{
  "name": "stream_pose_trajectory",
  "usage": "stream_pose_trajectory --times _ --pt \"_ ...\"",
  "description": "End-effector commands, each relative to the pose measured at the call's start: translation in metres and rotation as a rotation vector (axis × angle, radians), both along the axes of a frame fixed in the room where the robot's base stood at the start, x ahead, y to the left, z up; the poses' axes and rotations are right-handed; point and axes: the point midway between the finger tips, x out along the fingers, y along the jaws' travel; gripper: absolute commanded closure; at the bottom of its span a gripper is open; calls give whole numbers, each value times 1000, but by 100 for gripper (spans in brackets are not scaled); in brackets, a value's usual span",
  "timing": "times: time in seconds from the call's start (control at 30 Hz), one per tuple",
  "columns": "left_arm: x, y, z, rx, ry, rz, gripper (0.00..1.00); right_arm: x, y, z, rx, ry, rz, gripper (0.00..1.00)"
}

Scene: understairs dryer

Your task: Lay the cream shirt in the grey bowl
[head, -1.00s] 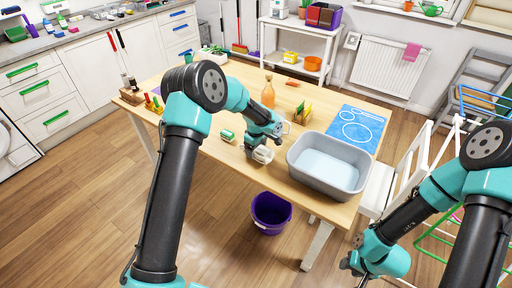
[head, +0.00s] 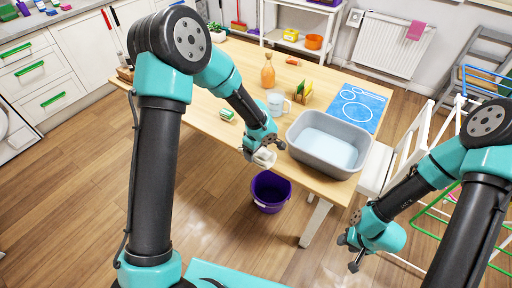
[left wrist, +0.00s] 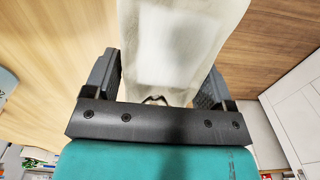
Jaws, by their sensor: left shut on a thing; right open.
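The cream shirt (head: 263,158) is a small pale bundle in my left gripper (head: 257,152), which is shut on it at the table's front edge, just left of the grey bowl. In the left wrist view the shirt (left wrist: 180,45) is a pale cloth between the two fingers (left wrist: 158,92) and runs out past them. The grey bowl (head: 302,146) is a wide rectangular tub on the table's front right part; its inside looks empty. My right gripper (head: 352,250) is open and empty, low at the right, away from the table.
A white mug (head: 276,103), an orange bottle (head: 268,72) and a rack (head: 303,93) stand behind the bowl. A green-and-white item (head: 226,114) lies left. A blue mat (head: 357,105) lies behind right. A purple bucket (head: 270,192) stands on the floor below the front edge.

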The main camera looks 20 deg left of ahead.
Motion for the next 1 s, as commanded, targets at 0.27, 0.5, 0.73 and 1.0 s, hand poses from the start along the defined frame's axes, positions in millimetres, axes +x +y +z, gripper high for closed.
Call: stream_pose_trajectory --times 0.27,0.5,0.73,1.0 --pt "0 0 0 0 -1 0 50 0 0 0 0 0 0 57" --pt "2 -1 2 1 -1 -16 50 0 0 0 0 0 0 57" --pt "9 -10 16 11 -8 -175 50 0 0 0 0 0 0 57" --pt "22 -32 46 25 -10 -537 50 0 0 0 0 0 0 57"
